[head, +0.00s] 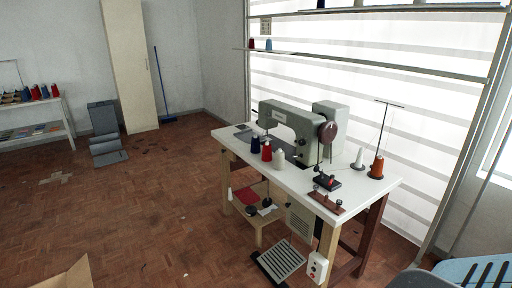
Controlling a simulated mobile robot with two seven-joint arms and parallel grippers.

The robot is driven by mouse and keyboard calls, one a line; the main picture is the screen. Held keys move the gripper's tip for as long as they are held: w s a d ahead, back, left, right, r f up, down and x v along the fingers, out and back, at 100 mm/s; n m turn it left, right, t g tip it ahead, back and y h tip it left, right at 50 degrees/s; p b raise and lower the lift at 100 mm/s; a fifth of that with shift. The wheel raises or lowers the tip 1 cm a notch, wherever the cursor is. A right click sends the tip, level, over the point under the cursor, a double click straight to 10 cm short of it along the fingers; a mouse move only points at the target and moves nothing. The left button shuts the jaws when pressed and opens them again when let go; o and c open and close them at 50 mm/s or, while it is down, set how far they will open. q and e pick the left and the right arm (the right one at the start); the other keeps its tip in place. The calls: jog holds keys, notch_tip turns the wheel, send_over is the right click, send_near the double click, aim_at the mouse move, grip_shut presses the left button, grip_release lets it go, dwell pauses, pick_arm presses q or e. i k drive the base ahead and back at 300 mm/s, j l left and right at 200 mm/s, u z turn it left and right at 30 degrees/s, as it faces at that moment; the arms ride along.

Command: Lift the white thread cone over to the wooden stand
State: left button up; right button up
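A white thread cone (279,160) stands upright on the white sewing table (372,192), in front of the green-grey sewing machine (292,119). It is at the right end of a short row with a dark blue cone (255,144) and a red cone (267,151). Another pale, slimmer cone shape (359,158) stands further right, near an orange cone (377,167). A small reddish-brown wooden stand (326,200) with short upright pegs lies at the table's front right edge. The pegs look empty. Neither of my grippers is in view.
A foot pedal (279,262) is on the floor. A tall thread post (384,130) rises at the table's right. Floor left of the table is mostly clear.

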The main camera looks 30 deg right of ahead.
aim_at(357, 164)
jog(key=z, duration=1.9)
jog(key=i+l+u, duration=0.3)
jog(key=u, duration=0.2)
jog(key=i+l+u, duration=0.5)
